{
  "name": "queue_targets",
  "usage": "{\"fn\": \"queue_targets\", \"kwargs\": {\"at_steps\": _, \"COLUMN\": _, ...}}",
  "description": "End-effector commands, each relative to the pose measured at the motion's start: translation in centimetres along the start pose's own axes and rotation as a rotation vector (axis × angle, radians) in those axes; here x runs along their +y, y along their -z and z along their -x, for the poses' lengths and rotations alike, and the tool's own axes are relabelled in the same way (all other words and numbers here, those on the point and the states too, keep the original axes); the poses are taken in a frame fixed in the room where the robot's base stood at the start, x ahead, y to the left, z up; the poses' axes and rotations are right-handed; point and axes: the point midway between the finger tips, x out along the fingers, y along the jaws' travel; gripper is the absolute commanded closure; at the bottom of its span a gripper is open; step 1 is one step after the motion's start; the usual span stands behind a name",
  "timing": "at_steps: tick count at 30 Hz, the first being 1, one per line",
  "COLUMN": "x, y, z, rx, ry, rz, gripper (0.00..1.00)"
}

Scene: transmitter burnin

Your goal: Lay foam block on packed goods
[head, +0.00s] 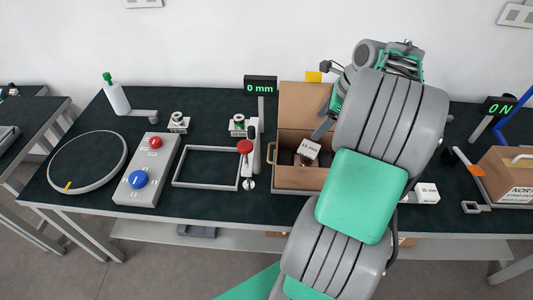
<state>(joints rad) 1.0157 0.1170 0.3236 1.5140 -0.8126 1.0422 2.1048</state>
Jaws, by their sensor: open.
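An open cardboard box (290,178) stands on the dark bench with its lid (305,105) raised at the back. A small pale block with dark print on it (308,149) shows inside the box, above darker contents that I cannot make out. Another white printed block (427,193) lies on the bench to the right of my arm. I cannot tell which of these, if either, is the foam block. My gripper (323,130) is open over the box, just above the printed block and close to it. My arm hides the right part of the box.
Left of the box are a lever with a red knob (245,147), a grey frame (207,167), a button panel (147,170) and a ring (87,161). A second cardboard box (508,175) stands at the right. A display post (261,87) rises behind.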

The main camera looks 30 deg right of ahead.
Motion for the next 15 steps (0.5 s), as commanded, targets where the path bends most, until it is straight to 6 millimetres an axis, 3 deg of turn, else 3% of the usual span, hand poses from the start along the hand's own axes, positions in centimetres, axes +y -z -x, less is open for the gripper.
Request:
{"fn": "queue_targets", "kwargs": {"at_steps": 1, "x": 1.3, "y": -3.5, "z": 0.0, "rx": 0.013, "ry": 0.005, "rz": 0.162, "gripper": 0.2}}
{"fn": "queue_targets", "kwargs": {"at_steps": 3, "x": 4.3, "y": -8.3, "z": -0.3, "rx": 0.04, "ry": 0.009, "rz": 0.458, "gripper": 0.2}}
{"fn": "queue_targets", "kwargs": {"at_steps": 7, "x": 11.7, "y": -15.0, "z": -0.8, "rx": 0.099, "ry": 0.015, "rz": 1.074, "gripper": 0.2}}
{"fn": "queue_targets", "kwargs": {"at_steps": 10, "x": 17.9, "y": -17.4, "z": -1.2, "rx": 0.147, "ry": 0.013, "rz": 1.55, "gripper": 0.2}}
{"fn": "queue_targets", "kwargs": {"at_steps": 12, "x": 21.3, "y": -17.8, "z": -1.5, "rx": 0.181, "ry": 0.008, "rz": 1.83, "gripper": 0.2}}
{"fn": "queue_targets", "kwargs": {"at_steps": 15, "x": 24.6, "y": -17.4, "z": -1.9, "rx": 0.22, "ry": -0.003, "rz": 2.127, "gripper": 0.2}}
